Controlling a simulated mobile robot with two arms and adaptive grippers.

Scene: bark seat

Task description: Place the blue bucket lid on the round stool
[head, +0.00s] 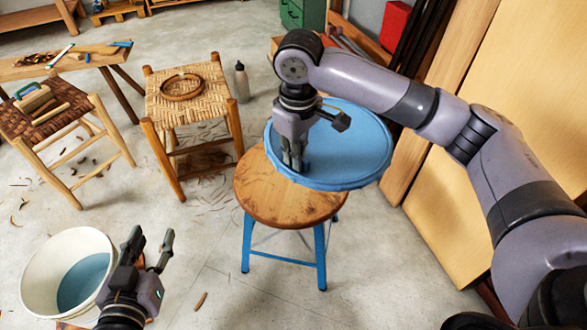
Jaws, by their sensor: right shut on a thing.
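The blue bucket lid (350,150) is a wide round disc with a raised rim. My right gripper (293,168) points down and is shut on the lid near its left edge. The lid is over the back right part of the round stool (272,203), which has a brown wooden top and blue legs. The lid reaches past the stool's right side. I cannot tell whether the lid touches the seat. My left gripper (152,247) is at the lower left, open and empty, with its fingers apart beside the white bucket.
A white bucket (38,270) with blue inside stands at the lower left. A woven stool (200,98) holds a ring, and another woven stool (50,122) holds tools. A bottle (241,82) stands behind. Wooden boards (490,150) lean at the right. Shavings litter the floor.

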